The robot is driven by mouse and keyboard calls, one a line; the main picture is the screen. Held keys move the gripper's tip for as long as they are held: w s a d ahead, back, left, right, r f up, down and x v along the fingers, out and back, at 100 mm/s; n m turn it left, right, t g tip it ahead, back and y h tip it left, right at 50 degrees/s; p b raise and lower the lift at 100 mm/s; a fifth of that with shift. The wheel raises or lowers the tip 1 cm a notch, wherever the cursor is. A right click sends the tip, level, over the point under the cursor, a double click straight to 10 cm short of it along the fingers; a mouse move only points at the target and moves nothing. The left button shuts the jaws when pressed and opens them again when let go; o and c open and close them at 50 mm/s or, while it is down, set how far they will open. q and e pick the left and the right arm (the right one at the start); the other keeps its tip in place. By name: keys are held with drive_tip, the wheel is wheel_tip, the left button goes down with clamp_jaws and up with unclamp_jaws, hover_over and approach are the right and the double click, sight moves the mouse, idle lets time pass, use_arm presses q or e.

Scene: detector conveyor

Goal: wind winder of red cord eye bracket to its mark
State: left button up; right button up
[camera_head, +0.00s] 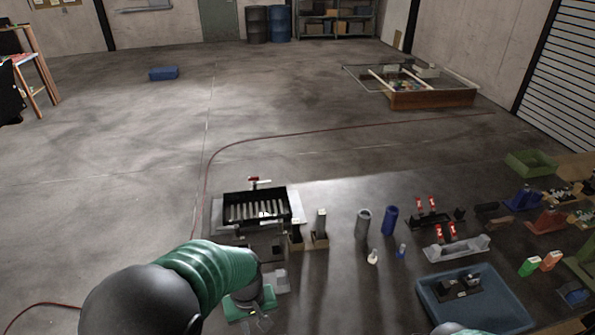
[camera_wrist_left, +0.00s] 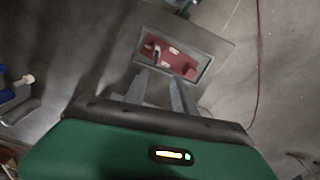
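In the left wrist view a red bracket plate (camera_wrist_left: 181,63) lies in a grey framed recess (camera_wrist_left: 207,45). A small pale metal part (camera_wrist_left: 153,49), perhaps the winder, stands at the plate's left side. My left gripper (camera_wrist_left: 161,84) has its two grey fingers apart with nothing seen between them, just short of the plate. In the head view my left gripper (camera_head: 262,321) points down near the bottom centre. The red plate cannot be made out there. Its mark is too small to tell.
A black roller conveyor unit (camera_head: 256,222) stands beyond my left arm. Grey (camera_head: 363,223) and blue (camera_head: 390,220) cylinders stand right of it. A blue tray (camera_head: 430,297) holds a dark part at the lower right. Bins and small parts crowd the far right.

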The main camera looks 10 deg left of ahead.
use_arm(q)
drive_tip(key=s+a+f+m+t+b, duration=0.2)
drive_tip(key=s+a+f+m+b, duration=0.35)
drive_tip(key=s, duration=0.35)
use_arm(e)
drive_tip(key=s+x, duration=0.2)
drive_tip(key=x, duration=0.6)
use_arm(q)
drive_tip(key=w+d+r+n+g+p, duration=0.2)
drive_tip(key=w+d+r+n+p, duration=0.5)
drive_tip(key=w, duration=0.3)
drive_tip(key=shift+m, duration=0.35)
drive_tip(key=f, duration=0.5)
drive_tip(key=f+p, duration=0.1)
drive_tip(key=f, duration=0.5)
drive_tip(key=f+p, duration=0.1)
drive_tip(key=f, duration=0.5)
drive_tip(key=shift+a, duration=0.25)
drive_tip(key=shift+d+f, duration=0.15)
drive_tip(key=shift+f, duration=0.35)
clamp_jaws()
use_arm(e)
drive_tip(key=w+v, duration=0.2)
drive_tip(key=v, duration=0.7)
drive_tip(key=shift+r, duration=0.3)
drive_tip(key=shift+w+a, duration=0.1)
